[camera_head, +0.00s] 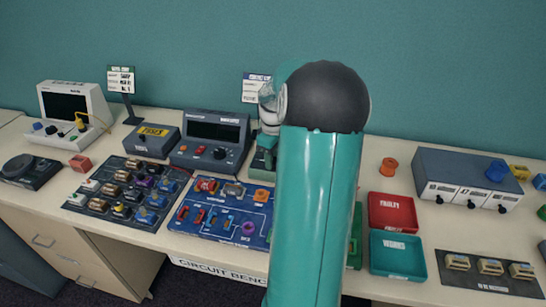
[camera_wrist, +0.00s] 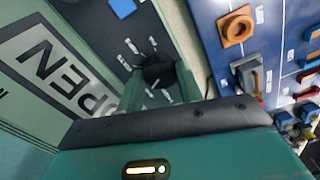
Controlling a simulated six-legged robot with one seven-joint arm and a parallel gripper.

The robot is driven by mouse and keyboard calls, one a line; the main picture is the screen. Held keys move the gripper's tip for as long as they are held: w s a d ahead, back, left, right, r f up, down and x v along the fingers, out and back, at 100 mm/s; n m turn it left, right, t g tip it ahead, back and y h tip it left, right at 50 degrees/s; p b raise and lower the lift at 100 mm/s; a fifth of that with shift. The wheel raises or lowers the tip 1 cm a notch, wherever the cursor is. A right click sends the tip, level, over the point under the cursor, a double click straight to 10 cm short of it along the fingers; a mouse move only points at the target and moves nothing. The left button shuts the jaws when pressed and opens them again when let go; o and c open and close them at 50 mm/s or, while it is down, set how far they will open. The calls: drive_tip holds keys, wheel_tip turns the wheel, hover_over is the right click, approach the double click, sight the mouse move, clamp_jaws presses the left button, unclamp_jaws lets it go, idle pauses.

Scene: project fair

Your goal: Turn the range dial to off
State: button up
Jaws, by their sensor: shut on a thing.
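The range dial (camera_wrist: 158,70) is a round black knob on the dark face of a green-edged meter (camera_wrist: 103,52), with white marks around it. The meter's display (camera_wrist: 50,65) reads "OPEN" in large letters, tilted in the wrist view. My gripper (camera_wrist: 160,84) is shut on the dial, with one green finger on each side of it. The dial's pointer and the labels of its positions are too small or covered to read. In the head view my arm hides most of the meter and the dial.
A blue circuit board (camera_head: 215,222) with coloured parts lies close beside the meter. A dark bench instrument (camera_head: 208,140) stands to the left. A red tray (camera_head: 392,212) and a teal tray (camera_head: 398,255) lie to the right of my arm. The bench is crowded.

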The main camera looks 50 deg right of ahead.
drive_tip(key=m, duration=0.5)
drive_tip(key=shift+m, duration=0.3)
idle(0.4)
drive_tip(key=o, duration=1)
drive_tip(key=shift+r, duration=0.1)
wheel_tip(320, 180, up, 14)
